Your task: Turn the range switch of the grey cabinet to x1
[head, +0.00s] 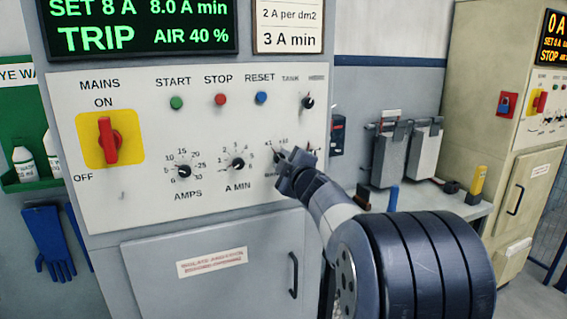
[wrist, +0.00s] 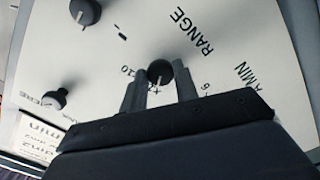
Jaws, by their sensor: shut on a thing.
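The grey cabinet (head: 215,262) stands ahead with a white control panel. Its range switch (wrist: 160,73) is a small dark round knob at the panel's lower right, with RANGE printed beside it in the wrist view. My gripper (head: 285,160) is at this knob, and in the wrist view its fingers (wrist: 160,92) are on either side of it, shut on it. A pale pointer mark on the knob faces the gripper side. A 10 mark is legible left of the knob; the other mark is partly hidden, so I cannot tell the setting. In the head view my gripper covers most of the knob.
The AMPS knob (head: 184,171), A MIN knob (head: 238,164) and tank knob (head: 307,102) are nearby. The yellow-backed red mains switch (head: 108,140) is at left. The display (head: 140,25) reads TRIP. A bench with grey units (head: 392,155) and a beige cabinet (head: 470,110) stand right.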

